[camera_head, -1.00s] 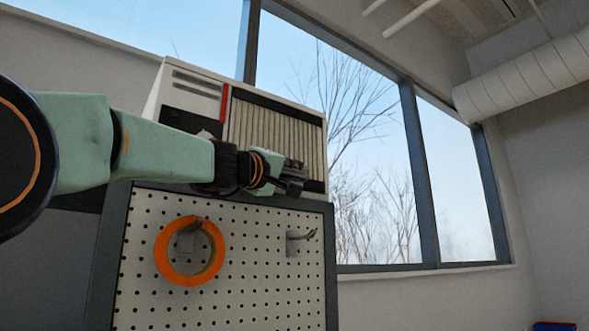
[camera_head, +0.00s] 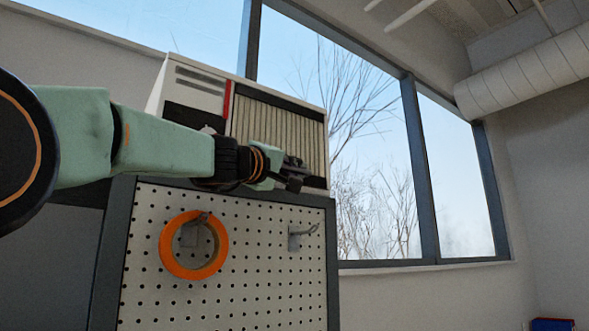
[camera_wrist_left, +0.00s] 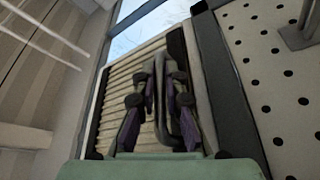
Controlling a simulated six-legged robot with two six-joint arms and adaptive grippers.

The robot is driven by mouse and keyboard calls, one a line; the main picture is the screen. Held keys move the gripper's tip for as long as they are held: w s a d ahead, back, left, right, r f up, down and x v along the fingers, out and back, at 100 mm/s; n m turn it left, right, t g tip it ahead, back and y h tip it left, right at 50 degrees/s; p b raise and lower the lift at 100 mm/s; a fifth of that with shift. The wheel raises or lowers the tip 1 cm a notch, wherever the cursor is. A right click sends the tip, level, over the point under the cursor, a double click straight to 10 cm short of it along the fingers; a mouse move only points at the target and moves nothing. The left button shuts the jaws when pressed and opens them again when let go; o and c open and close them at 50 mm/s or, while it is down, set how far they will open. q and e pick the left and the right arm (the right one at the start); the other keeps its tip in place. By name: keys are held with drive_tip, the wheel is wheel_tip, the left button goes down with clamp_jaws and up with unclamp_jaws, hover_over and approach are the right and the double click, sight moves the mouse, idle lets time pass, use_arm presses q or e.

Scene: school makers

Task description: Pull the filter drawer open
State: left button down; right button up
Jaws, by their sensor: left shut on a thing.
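The filter drawer (camera_head: 275,130) has a pale pleated front, set in a white machine (camera_head: 197,85) with a red strip. It also shows in the left wrist view (camera_wrist_left: 126,76). My left gripper (camera_head: 292,175) is in front of the lower part of the pleated front. In the left wrist view its fingers (camera_wrist_left: 160,105) are closed around a dark looped handle (camera_wrist_left: 172,75) on the drawer's front. The fingers hide part of the handle. I cannot make out a gap around the drawer. My right gripper is not in view.
The machine stands on a cabinet with a white pegboard (camera_head: 260,250) side. An orange ring (camera_head: 165,252) hangs on one hook, and another hook (camera_head: 302,235) is empty. Windows (camera_head: 455,190) are behind, and the space right of the cabinet looks clear.

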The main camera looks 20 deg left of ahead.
use_arm(q)
drive_tip(key=shift+s+r, duration=0.2)
drive_tip(key=shift+r, duration=0.15)
